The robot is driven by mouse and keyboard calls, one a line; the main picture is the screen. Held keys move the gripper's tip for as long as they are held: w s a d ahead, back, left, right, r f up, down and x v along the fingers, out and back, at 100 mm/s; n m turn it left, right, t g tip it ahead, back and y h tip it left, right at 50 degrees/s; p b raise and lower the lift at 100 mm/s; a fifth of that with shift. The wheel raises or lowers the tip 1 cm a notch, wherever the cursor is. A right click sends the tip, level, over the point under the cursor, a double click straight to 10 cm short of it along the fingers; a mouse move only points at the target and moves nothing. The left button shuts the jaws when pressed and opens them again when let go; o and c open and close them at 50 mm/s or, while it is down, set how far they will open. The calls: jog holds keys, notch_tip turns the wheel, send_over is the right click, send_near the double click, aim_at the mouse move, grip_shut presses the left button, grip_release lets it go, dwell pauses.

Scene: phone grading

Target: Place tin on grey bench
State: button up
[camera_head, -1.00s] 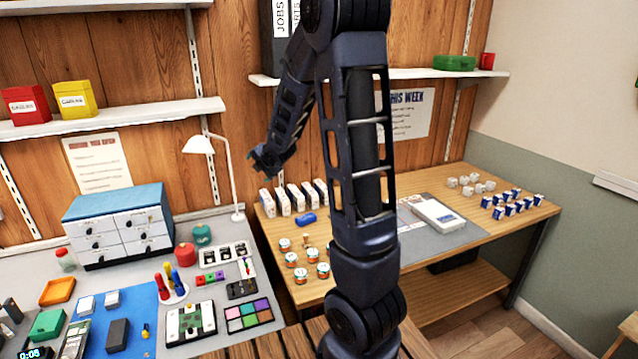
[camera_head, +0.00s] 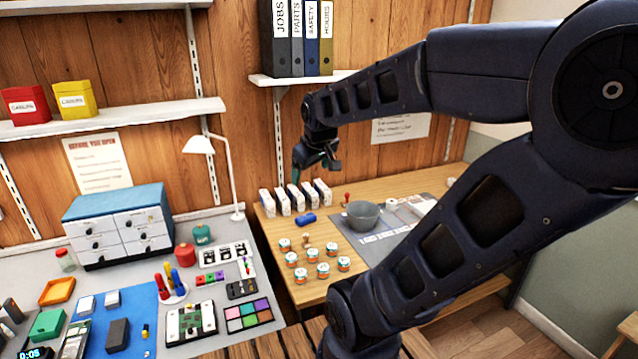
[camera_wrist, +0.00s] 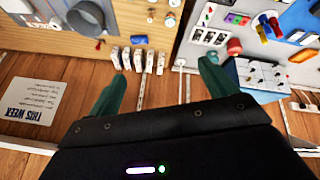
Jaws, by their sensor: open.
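Several small round tins with pale lids and orange-and-teal sides stand on the wooden bench (camera_head: 275,285); one tin (camera_head: 323,270) is near its front edge. The grey bench (camera_head: 30,285) is on the left and carries many items. My gripper (camera_head: 318,160) is open and empty, above the back of the wooden bench near the wall, well above and behind the tins. In the wrist view its two green fingers (camera_wrist: 160,88) are spread apart with nothing between them.
White boxes (camera_head: 297,197), a blue object (camera_head: 305,219) and a grey bowl (camera_head: 363,215) are on the wooden bench. On the grey bench are a drawer unit (camera_head: 120,228), a lamp (camera_head: 226,170), a red pot (camera_head: 185,254) and a blue mat (camera_head: 140,325).

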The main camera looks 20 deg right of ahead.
jog(key=s+a+m+g, duration=0.1)
jog(key=s+m, duration=0.3)
jog(key=s, duration=0.4)
jog(key=shift+a, duration=0.15)
